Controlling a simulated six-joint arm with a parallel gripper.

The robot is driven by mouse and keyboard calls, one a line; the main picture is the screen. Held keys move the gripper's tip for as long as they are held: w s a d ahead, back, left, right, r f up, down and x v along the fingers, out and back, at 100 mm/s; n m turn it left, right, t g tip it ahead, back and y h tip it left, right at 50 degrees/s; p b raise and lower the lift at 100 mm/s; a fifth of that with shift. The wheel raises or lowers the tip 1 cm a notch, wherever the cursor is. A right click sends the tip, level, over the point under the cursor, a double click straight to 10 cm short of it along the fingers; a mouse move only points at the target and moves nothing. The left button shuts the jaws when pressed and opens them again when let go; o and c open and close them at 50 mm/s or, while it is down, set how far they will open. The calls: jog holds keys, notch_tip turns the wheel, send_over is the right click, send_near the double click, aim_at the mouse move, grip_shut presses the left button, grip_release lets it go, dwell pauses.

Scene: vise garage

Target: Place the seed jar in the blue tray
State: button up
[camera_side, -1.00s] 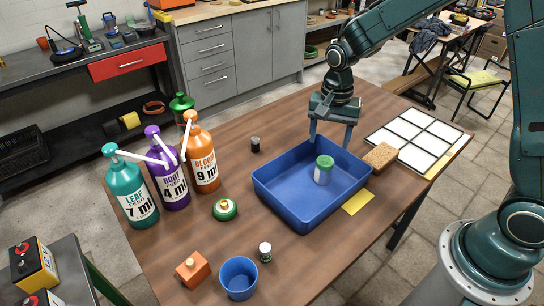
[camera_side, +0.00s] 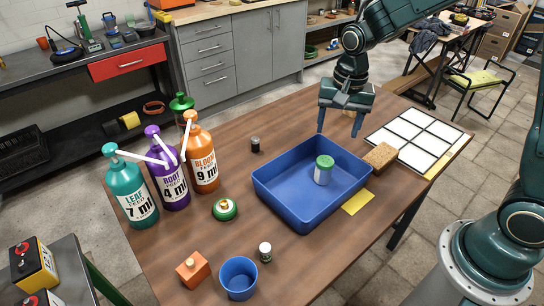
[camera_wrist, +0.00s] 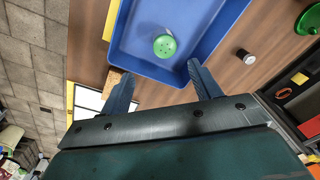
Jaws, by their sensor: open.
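The seed jar (camera_side: 324,170), a clear jar with a green lid, stands upright on the floor of the blue tray (camera_side: 289,202). In the wrist view the green lid of the jar (camera_wrist: 165,46) shows inside the blue tray (camera_wrist: 197,18). My gripper (camera_side: 339,131) is open and empty, above and behind the tray's far edge, apart from the jar. Its two fingers (camera_wrist: 163,82) show spread wide in the wrist view.
A sponge (camera_side: 381,157) and a white grid sheet (camera_side: 417,137) lie right of the tray. Three pump bottles (camera_side: 171,182) stand at left.

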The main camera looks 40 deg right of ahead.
jog(key=s+r+n+t, duration=0.2)
jog(key=s+r+n, duration=0.3)
jog(key=s, duration=0.5)
jog(key=s+r+n+t, duration=0.3)
jog(key=s+r+n, duration=0.1)
jog(key=s+r, duration=0.5)
jog(key=shift+s+d+n, duration=0.2)
jog(key=shift+s+n, duration=0.2)
jog(key=shift+s, duration=0.35)
